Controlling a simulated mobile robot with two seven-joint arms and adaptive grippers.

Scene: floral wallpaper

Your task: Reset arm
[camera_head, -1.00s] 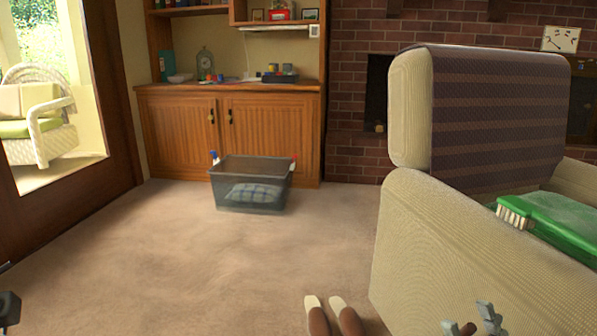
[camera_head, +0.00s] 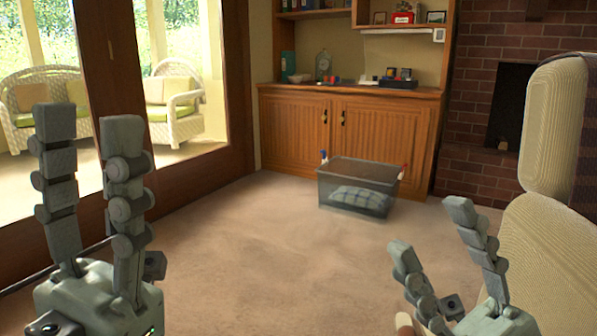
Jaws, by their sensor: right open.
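My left gripper (camera_head: 88,140) stands upright at the lower left, its two jointed fingers pointing up with a gap between them. Nothing shows between its fingers. My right gripper (camera_head: 430,228) is at the lower right, tilted up and to the left, with its fingers apart and nothing between them. Both grippers are in front of the view, over the carpet. The lower parts of both arms are out of the frame.
A grey see-through bin (camera_head: 357,174) with a plaid cushion (camera_head: 360,199) inside stands on the carpet (camera_head: 250,235) before a wooden cabinet (camera_head: 290,130). A beige armchair (camera_head: 560,230) is at the right. A glass door with a dark wooden frame (camera_head: 212,175) is at the left. The middle floor is clear.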

